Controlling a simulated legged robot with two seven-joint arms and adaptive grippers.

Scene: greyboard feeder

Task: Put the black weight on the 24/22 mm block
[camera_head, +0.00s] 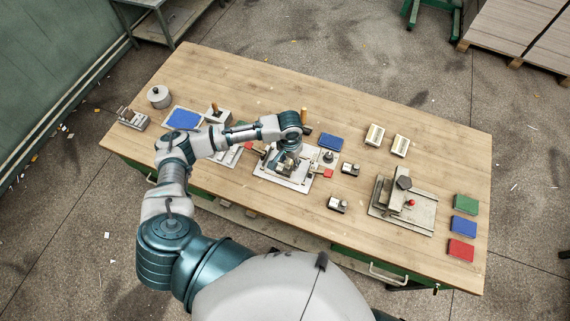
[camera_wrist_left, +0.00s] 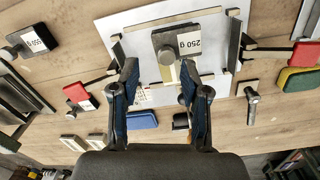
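My left gripper (camera_wrist_left: 159,70) is open, its two dark fingers apart, in the left wrist view. A dark grey weight labelled 250 g (camera_wrist_left: 178,42) lies just beyond the fingertips over a white plate (camera_wrist_left: 128,45). I cannot tell whether a finger touches it. A black weight labelled 550 g (camera_wrist_left: 38,40) lies at the left of that view. In the head view the left gripper (camera_head: 287,158) is over the plate fixture (camera_head: 297,184), hiding part of it. Two small dark weights (camera_head: 350,169) (camera_head: 338,204) lie to its right. No 24/22 mm marking is readable. My right gripper is not in view.
Two cream labelled blocks (camera_head: 375,135) (camera_head: 400,145) and a blue block (camera_head: 330,142) lie behind the fixture. A grey clamp stand (camera_head: 405,208) stands right. Green, blue and red blocks (camera_head: 464,226) line the right end. Wood is clear between the weights and stand.

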